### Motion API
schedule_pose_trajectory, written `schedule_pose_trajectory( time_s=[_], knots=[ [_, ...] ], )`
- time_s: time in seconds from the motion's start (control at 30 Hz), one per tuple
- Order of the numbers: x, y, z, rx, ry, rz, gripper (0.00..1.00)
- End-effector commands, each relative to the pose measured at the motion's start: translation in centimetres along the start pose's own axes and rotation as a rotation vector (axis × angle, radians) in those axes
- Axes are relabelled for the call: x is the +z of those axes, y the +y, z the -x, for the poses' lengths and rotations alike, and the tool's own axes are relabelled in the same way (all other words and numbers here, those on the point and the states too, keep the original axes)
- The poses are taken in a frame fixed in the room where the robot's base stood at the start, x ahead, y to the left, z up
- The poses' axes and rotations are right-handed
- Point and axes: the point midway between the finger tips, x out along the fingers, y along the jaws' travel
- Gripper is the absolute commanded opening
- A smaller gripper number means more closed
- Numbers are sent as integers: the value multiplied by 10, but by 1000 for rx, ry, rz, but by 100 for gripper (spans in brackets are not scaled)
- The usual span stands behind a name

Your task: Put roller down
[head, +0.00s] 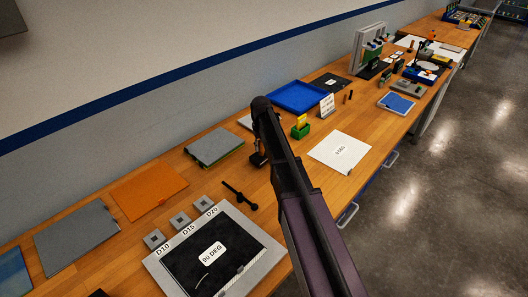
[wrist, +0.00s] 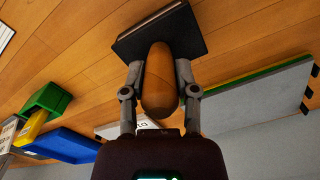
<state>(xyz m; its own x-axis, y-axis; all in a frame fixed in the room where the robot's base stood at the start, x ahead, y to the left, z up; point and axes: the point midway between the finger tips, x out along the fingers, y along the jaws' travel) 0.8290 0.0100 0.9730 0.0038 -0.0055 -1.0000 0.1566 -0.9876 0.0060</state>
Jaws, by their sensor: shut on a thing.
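The roller (wrist: 160,85) shows in the wrist view as a rounded brown wooden piece between my two fingers. My gripper (wrist: 160,72) is shut on it. A flat black block (wrist: 150,35) lies just beyond the roller's far end; I cannot tell whether they touch or are one piece. In the head view my gripper (head: 258,157) is low over the wooden bench, right of the grey panel stack. My arm hides much of that spot, and the roller cannot be made out clearly there.
A framed dark bath marked 90 DEG (head: 268,268) stands in front, with small grey blocks (head: 180,219) behind it. A black tool (head: 240,196), grey panels (head: 214,145), an orange sheet (head: 148,190), a green bin (head: 300,132), a blue tray (head: 297,96) and a white sheet (head: 340,152) lie around.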

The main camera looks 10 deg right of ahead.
Motion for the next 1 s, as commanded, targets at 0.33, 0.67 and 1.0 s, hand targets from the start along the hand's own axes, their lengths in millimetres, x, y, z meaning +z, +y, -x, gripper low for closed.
schedule_pose_trajectory(
  time_s=[0.33,0.67,1.0],
  knots=[
    [0,0,-9,0,0,0,1],
    [0,0,-13,0,0,-1,1],
    [0,1,-12,0,0,-1,73]
  ],
)
